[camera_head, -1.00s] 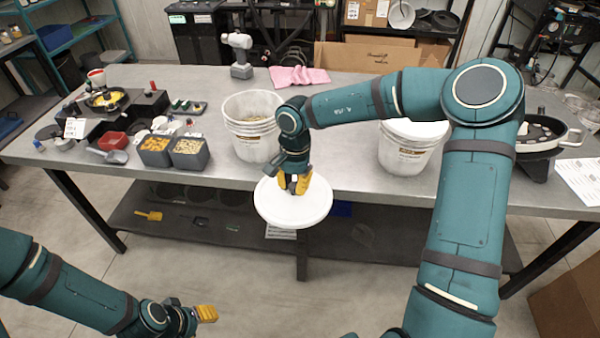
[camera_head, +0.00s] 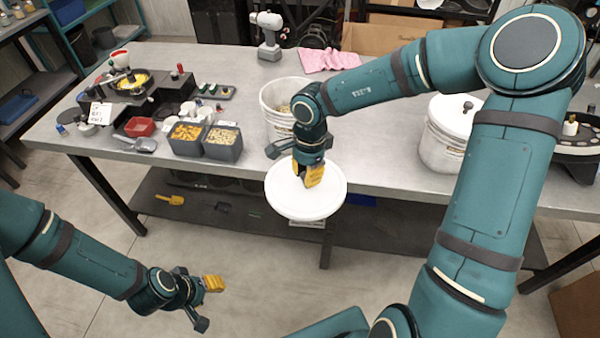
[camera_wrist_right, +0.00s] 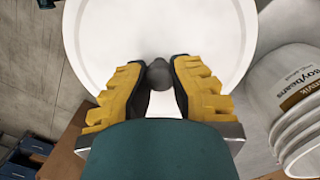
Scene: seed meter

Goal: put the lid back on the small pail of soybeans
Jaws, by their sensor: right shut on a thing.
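The round white lid (camera_head: 290,197) is held roughly level in front of the table's front edge, above the floor. My right gripper (camera_head: 312,178) is shut on the lid's dark knob (camera_wrist_right: 159,74), seen between the yellow finger pads in the right wrist view. The open white pail (camera_head: 275,97) stands on the table just behind the lid, with pale beans inside, partly hidden by my right arm. A pail's side with a "Soybeans" label (camera_wrist_right: 300,90) shows at the right of the wrist view. My left gripper (camera_head: 208,302) is open and empty, low over the floor.
A second white pail (camera_head: 440,150), with its lid on, stands right of the open one. Two grey bins (camera_head: 222,150) of yellow and pale seeds, a scoop (camera_head: 140,145) and a red tray (camera_head: 140,127) lie left.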

